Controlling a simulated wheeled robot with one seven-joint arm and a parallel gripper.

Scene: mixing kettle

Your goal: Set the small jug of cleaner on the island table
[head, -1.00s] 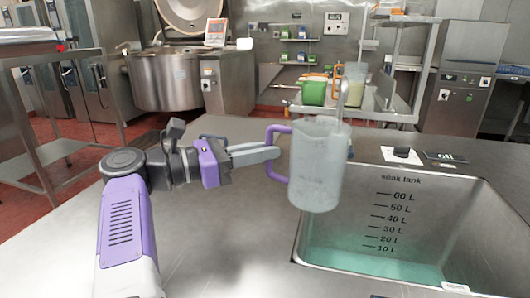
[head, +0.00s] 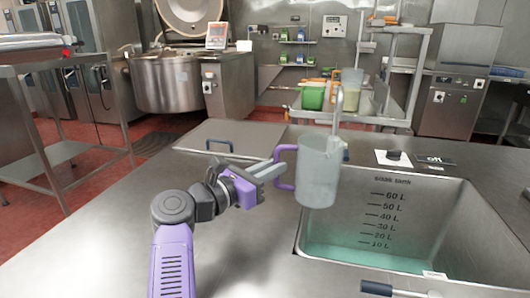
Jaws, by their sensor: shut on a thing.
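My gripper (head: 278,168) is shut on the purple handle of a clear, frosted jug (head: 318,178). The jug is upright and held in the air near the left rim of the soak tank (head: 400,215). Its contents are hard to make out. The steel table (head: 110,225) around the tank spreads out below and to the left of the jug. I cannot tell from the picture whether this table is the island table.
The soak tank holds greenish liquid, with a tap (head: 338,110) behind the jug. A dark-handled tool (head: 390,290) lies at the tank's front rim. A hatch with a handle (head: 220,143) is at the table's back. A trolley (head: 375,110) carries a green container (head: 312,97). The table's left is clear.

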